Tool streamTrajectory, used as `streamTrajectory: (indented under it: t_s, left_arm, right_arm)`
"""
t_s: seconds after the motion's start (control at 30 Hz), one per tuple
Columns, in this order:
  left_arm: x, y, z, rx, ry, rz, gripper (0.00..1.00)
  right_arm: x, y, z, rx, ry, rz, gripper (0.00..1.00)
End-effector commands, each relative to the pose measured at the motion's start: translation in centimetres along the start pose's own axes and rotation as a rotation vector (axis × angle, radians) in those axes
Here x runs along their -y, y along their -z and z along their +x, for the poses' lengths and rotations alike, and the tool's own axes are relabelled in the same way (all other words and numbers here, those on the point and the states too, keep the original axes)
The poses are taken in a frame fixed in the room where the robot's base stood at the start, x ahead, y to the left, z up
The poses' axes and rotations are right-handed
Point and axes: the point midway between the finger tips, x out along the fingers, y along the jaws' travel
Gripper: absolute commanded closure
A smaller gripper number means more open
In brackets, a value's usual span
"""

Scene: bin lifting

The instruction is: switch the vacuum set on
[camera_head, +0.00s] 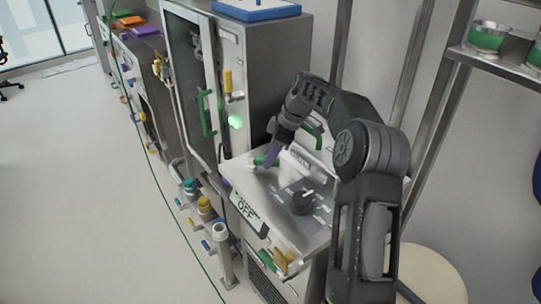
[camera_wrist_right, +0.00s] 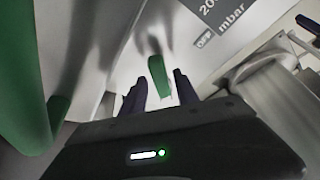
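The vacuum set (camera_head: 310,228) is a grey metal unit with a sloping top. My right gripper (camera_head: 270,158), with purple fingers, is at this lever. In the wrist view, my right gripper (camera_wrist_right: 159,92) has its two fingers apart, with the green lever (camera_wrist_right: 158,76) showing between and beyond their tips. I cannot tell whether they touch it. A panel marked OFF and mbar (camera_wrist_right: 225,38) is at upper right. My left gripper is not visible.
A tall metal cabinet (camera_head: 262,70) with a green handle (camera_head: 206,113) and a lit green lamp (camera_head: 235,121) stands just beyond. A shelf rack (camera_head: 495,62) is on the right. Pipes with coloured valves (camera_head: 204,204) stand low in front. Open floor (camera_head: 70,180) lies left.

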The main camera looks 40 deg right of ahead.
Motion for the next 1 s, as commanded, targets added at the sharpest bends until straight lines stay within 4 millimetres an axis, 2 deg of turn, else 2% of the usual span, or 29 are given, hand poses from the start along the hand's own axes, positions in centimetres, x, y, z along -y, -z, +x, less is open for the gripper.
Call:
streamTrajectory:
  t_s: [0.3, 0.43, 0.57, 0.8, 1.0]
  left_arm:
    - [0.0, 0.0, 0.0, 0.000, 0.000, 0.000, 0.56]
    - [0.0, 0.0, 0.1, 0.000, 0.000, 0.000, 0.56]
    - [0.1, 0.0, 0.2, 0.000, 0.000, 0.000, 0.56]
    - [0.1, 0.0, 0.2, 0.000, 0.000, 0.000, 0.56]
    - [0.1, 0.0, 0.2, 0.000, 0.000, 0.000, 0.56]
  right_arm:
    - [0.0, 0.0, 0.0, 0.000, 0.000, 0.001, 0.58]
    - [0.0, 0.0, -0.7, 0.000, -0.001, 0.001, 0.58]
    - [-0.1, 0.0, -2.3, -0.001, -0.002, 0.001, 0.58]
    - [-0.1, 0.0, -6.3, -0.001, -0.003, 0.001, 0.58]
    - [0.0, 0.0, -7.8, 0.000, 0.000, 0.001, 0.58]
